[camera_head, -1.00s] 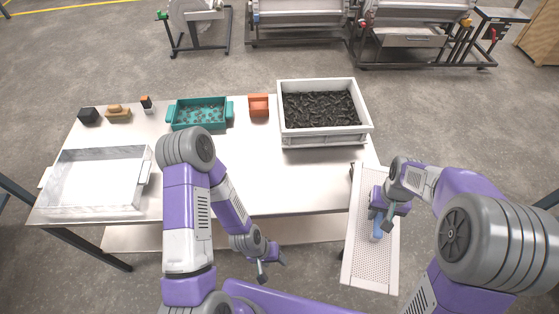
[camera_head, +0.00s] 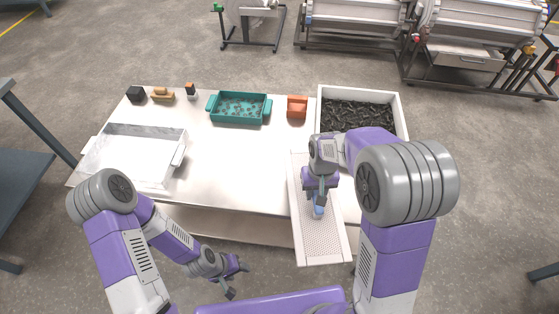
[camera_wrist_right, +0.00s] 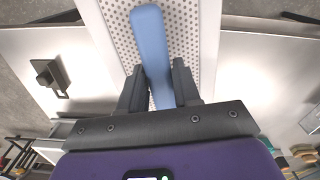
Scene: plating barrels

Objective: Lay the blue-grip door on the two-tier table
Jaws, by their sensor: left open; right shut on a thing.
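The door is a long white perforated panel (camera_head: 318,245) with a blue grip (camera_head: 318,210) along its middle. My right gripper (camera_head: 319,190) is shut on the blue grip. In the right wrist view the grip (camera_wrist_right: 152,45) stands between the two dark fingers (camera_wrist_right: 160,90), with the perforated panel (camera_wrist_right: 190,25) behind it. The door overlaps the front right part of the steel two-tier table (camera_head: 235,165), and its near end sticks out past the front edge. I cannot tell whether it touches the top. My left gripper (camera_head: 238,281) is open and empty in front of the table.
On the table are a white-grey tray (camera_head: 130,165) at left, a teal tray (camera_head: 240,108), an orange block (camera_head: 297,107) and a white crate of dark parts (camera_head: 397,97). Small items stand at the back left. The table's middle is bare. A lower shelf (camera_head: 240,225) shows.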

